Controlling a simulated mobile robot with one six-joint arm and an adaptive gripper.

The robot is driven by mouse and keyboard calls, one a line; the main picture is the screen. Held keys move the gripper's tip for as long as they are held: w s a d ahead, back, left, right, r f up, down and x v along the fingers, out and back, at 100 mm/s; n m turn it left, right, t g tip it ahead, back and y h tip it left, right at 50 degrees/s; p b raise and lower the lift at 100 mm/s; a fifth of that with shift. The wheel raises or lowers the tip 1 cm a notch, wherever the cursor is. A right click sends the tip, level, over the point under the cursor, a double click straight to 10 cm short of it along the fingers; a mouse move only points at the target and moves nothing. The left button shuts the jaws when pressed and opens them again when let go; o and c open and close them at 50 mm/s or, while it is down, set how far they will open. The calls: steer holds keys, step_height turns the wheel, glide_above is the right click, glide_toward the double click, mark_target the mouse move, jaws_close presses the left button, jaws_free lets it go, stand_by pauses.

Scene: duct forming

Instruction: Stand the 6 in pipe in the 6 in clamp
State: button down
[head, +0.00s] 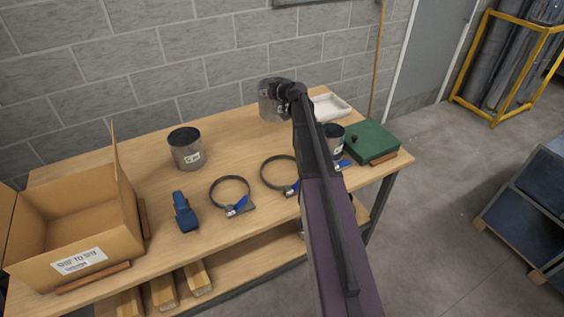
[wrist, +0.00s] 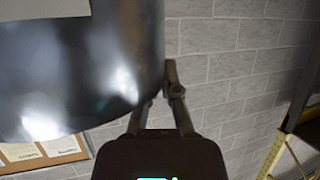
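A grey metal pipe (head: 269,104) with a pale label is at the back of the bench in the head view, at the end of my arm. My gripper (head: 288,92) is at its upper right side, its fingers closed on the pipe wall. In the wrist view the pipe (wrist: 75,65) fills the upper left and hides part of one finger of my gripper (wrist: 160,92). A second pipe (head: 186,149) stands at the left. Two empty ring clamps with blue levers, the left one (head: 213,188) and the right one (head: 264,168), lie on the bench. I cannot read the sizes.
A third pipe (head: 335,131) stands at the right, partly behind my arm, with a blue lever by its base. A green case (head: 372,142), white tray (head: 333,106), blue tool (head: 184,213) and open cardboard box (head: 125,200) surround the clear middle of the wooden bench.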

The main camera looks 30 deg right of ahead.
step_height(320, 180, up, 11)
steer(key=p, duration=1)
steer(key=shift+a+f, duration=0.1)
steer(key=shift+a, duration=0.05)
